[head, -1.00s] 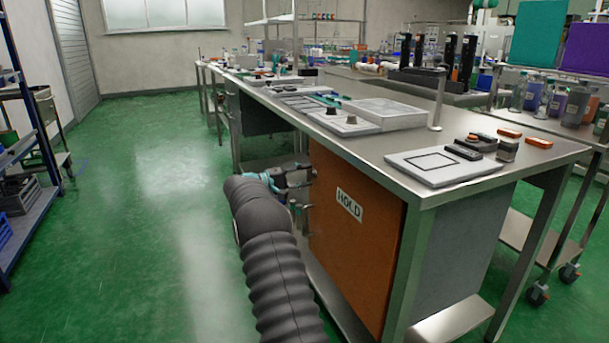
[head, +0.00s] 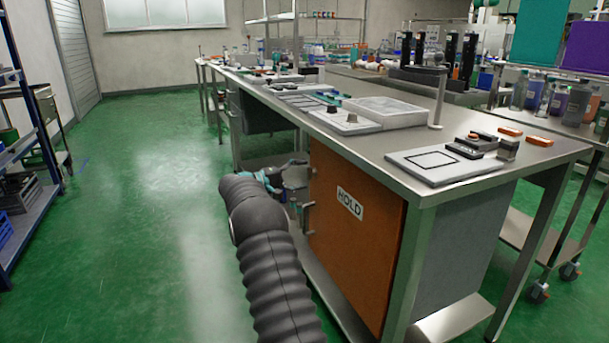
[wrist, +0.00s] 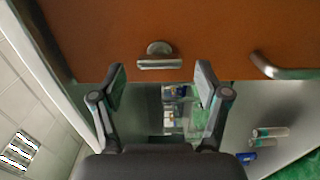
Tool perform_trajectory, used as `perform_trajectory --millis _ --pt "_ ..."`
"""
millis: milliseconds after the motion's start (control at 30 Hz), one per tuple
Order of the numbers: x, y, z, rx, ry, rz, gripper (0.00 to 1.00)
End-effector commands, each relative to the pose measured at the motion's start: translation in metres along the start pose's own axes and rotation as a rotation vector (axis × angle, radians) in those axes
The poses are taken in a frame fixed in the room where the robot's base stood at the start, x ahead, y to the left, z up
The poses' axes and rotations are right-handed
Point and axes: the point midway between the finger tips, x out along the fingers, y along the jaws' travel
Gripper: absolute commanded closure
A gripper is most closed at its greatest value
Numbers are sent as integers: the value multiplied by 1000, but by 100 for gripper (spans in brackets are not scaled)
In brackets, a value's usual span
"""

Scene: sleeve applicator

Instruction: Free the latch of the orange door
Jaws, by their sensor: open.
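The orange door (head: 352,250) carries a white HOLD label (head: 350,204) and forms the front of a cabinet under the steel bench. In the wrist view the door (wrist: 215,25) fills the top. A small metal latch (wrist: 159,62) with a rounded base and a flat bar sits near the door's edge. My gripper (wrist: 160,80) is open and empty, with one finger on either side of the latch and apart from it. In the head view my gripper (head: 297,176) is beside the door's far edge, partly hidden by my arm. The latch is not clear there.
A metal bar handle (wrist: 280,70) is on the door to the right of the latch; it also shows in the head view (head: 307,218). The bench top (head: 395,148) holds trays and small items above. Green floor (head: 165,230) is free to the left.

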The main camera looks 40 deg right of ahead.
Motion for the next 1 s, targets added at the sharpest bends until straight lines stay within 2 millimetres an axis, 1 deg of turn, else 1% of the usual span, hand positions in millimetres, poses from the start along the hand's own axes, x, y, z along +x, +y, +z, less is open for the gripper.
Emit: perform_trajectory --millis 33,300,400,500,600,700,1000 --pt "-11 0 -1 0 4 0 25" --pt "-64 0 -1 0 3 0 25" --pt "-81 0 -1 0 4 0 25" --pt "-92 0 0 -1 2 1 25" --pt "-100 0 0 -1 3 1 25" --pt "-104 0 0 -1 2 1 25" --pt "-104 0 0 -1 1 1 25"
